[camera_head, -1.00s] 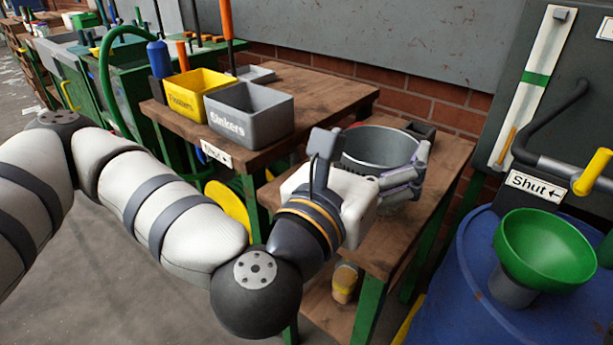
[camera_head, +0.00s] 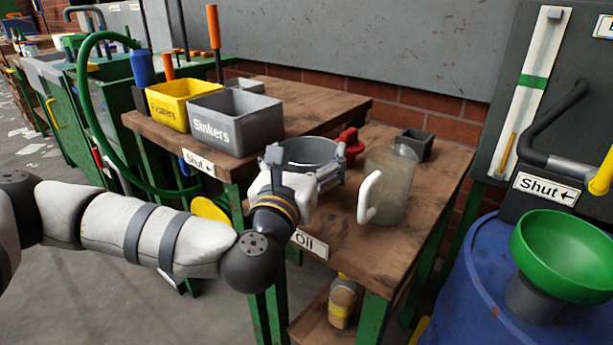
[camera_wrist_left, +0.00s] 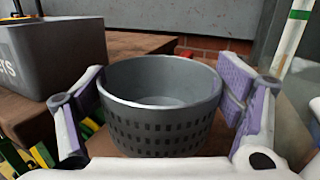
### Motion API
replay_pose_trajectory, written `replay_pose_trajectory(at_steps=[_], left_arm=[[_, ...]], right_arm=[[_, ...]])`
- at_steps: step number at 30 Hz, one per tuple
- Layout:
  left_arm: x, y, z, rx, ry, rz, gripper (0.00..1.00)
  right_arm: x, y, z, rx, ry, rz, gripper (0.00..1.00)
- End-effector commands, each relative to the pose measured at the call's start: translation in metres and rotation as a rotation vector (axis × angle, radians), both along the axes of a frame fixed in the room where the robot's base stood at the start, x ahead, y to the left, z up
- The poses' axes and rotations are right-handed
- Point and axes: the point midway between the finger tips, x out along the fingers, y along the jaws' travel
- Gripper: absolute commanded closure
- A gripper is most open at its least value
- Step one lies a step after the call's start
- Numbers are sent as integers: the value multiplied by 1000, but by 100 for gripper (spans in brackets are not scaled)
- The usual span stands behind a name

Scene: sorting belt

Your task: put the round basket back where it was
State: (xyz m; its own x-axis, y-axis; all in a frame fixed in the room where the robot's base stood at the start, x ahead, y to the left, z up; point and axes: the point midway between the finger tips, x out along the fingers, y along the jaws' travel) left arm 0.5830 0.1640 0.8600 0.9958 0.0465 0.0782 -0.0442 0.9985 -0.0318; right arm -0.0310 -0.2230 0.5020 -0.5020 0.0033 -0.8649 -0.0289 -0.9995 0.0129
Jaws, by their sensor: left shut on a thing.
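The round grey basket (camera_head: 306,150) is in my left gripper (camera_head: 308,168), over the left end of the lower wooden bench, beside the grey Sinkers bin (camera_head: 236,118). In the left wrist view the basket (camera_wrist_left: 160,130) is upright, with rows of dark slots in its wall, and looks empty as far as I can see inside. The purple-padded fingers are on either side of it. Whether its underside touches the bench is hidden. My right gripper is not in view.
A clear jug (camera_head: 388,185) with a white handle stands on the lower bench (camera_head: 400,262), with a red object (camera_head: 350,142) and a small dark box (camera_head: 414,145) behind. The yellow Floaters bin (camera_head: 180,103) is left. A green funnel (camera_head: 562,250) tops the blue drum.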

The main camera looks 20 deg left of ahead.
Motion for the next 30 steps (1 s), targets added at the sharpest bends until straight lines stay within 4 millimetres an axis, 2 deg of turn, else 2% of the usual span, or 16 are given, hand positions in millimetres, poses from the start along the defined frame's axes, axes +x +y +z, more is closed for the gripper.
replay_pose_trajectory(at_steps=[2,6,17,18,19,30], left_arm=[[7,3,-10,2,3,2,59],[6,2,-38,3,4,1,59],[5,2,-43,1,1,1,59],[5,2,-42,1,1,1,6],[5,2,-41,1,1,1,0],[5,2,-39,1,0,1,0]], right_arm=[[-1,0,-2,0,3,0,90],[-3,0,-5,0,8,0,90],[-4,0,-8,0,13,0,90],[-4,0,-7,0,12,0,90],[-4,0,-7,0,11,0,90],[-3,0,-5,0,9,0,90]])
